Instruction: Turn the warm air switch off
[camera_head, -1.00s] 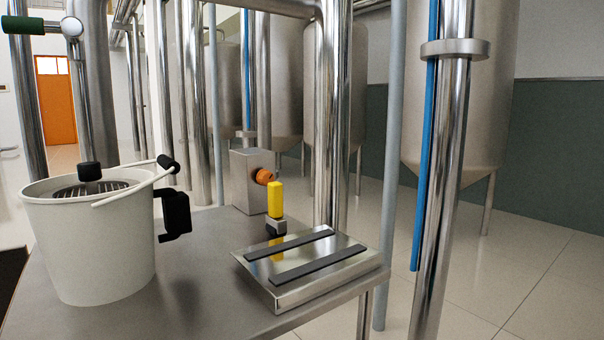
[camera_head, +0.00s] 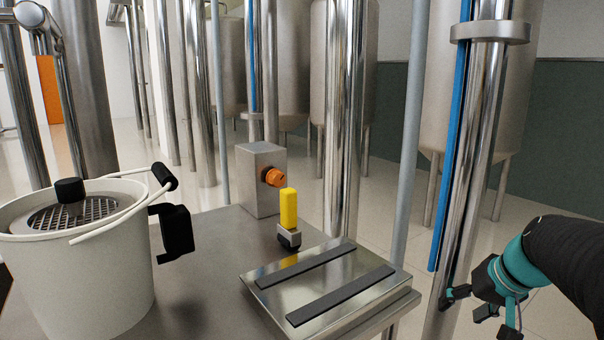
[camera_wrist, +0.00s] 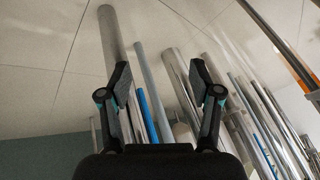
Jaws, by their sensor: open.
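An orange rotary knob (camera_head: 273,177) sits on the front of a grey metal box (camera_head: 257,160) at the back of the steel table; it looks like the switch, but no label is readable. My gripper (camera_head: 468,306) is in the lower right of the head view, beyond the table's right edge and well apart from the knob. In the wrist view its two fingers (camera_wrist: 160,76) are spread with nothing between them. The wrist view shows pipes and floor, and neither the box nor the knob can be made out there.
A white bucket (camera_head: 95,262) with a grated lid and black handle stands left on the table. A steel plate (camera_head: 300,303) with black strips lies nearer. Vertical pipes (camera_head: 470,150) stand right of the table.

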